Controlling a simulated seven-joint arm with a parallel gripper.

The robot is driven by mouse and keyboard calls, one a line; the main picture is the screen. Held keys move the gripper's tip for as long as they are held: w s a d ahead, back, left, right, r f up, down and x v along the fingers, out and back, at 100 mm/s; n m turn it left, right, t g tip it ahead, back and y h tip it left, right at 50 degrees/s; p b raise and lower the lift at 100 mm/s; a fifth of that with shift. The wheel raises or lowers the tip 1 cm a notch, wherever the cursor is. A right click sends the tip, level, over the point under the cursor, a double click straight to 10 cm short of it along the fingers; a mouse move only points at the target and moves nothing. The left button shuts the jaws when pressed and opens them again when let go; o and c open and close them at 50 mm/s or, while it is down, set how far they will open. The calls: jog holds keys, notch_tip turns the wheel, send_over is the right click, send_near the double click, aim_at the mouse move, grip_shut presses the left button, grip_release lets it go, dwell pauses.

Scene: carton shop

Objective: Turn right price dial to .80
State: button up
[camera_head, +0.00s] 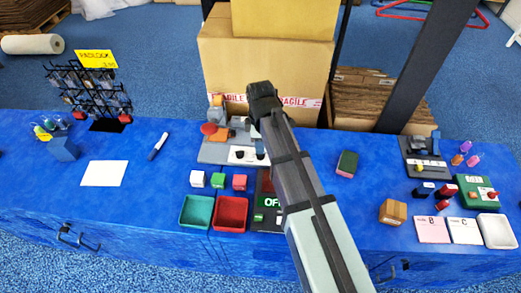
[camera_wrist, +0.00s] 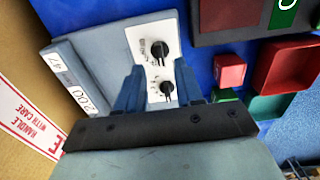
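The grey price device (camera_head: 215,150) stands in front of the big carton. Its white panel (camera_wrist: 142,36) carries two black dials. The right dial (camera_wrist: 160,48) is the upper one in the wrist view, and the left dial (camera_wrist: 167,88) is below it. In the head view they show partly beside my arm. My gripper (camera_wrist: 158,68) is open, its two blue fingers apart over the panel with nothing between them that I can see held. The left dial shows between the fingers, the right dial just past the tips. Contact and the exact dial readings cannot be made out.
The large carton (camera_head: 265,65) rises close behind the device. In front are small cubes (camera_head: 239,182), a teal tray (camera_head: 184,212), a red tray (camera_head: 246,214) and a dark panel marked OFF (camera_wrist: 232,12). The blue counter left of them is fairly clear around a white paper (camera_head: 104,173).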

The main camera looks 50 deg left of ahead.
jog(key=shift+f, duration=2.25)
jog(key=shift+c, duration=0.3)
grip_shut()
